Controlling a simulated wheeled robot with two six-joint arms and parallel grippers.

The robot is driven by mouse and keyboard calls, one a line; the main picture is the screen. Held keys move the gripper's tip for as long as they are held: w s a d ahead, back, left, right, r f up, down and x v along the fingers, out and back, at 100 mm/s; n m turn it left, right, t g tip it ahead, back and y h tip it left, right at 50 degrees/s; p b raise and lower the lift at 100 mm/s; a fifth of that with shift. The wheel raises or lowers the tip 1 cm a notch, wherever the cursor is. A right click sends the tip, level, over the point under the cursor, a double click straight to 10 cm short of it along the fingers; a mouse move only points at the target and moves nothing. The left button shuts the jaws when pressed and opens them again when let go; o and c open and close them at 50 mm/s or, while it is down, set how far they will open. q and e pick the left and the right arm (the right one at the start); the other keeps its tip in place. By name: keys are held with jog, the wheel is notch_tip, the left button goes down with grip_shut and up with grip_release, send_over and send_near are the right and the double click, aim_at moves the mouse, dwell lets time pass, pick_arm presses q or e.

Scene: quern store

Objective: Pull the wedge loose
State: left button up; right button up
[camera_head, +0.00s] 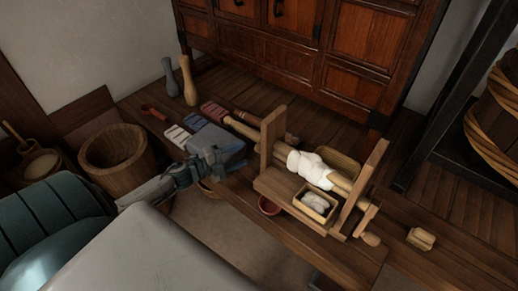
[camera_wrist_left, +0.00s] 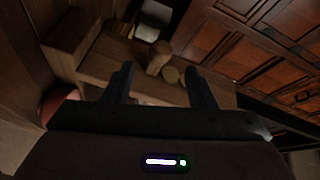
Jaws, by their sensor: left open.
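A wooden roller frame (camera_head: 273,140) with two uprights stands on the low plank bench, with white fluffy cotton (camera_head: 308,167) on its rollers. I cannot tell for certain which piece is the wedge; it may be a small wooden part of this frame. My right gripper is not in view.
A small wooden block (camera_head: 421,238) lies right. A cabinet (camera_head: 300,45) closes the back.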

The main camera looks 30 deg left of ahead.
aim_at(259, 149)
pick_arm(q)
jog(key=x, duration=0.7)
jog(key=shift+w+d+f, duration=0.1)
jog(key=shift+w+d, duration=0.1)
jog(key=shift+w, duration=0.1)
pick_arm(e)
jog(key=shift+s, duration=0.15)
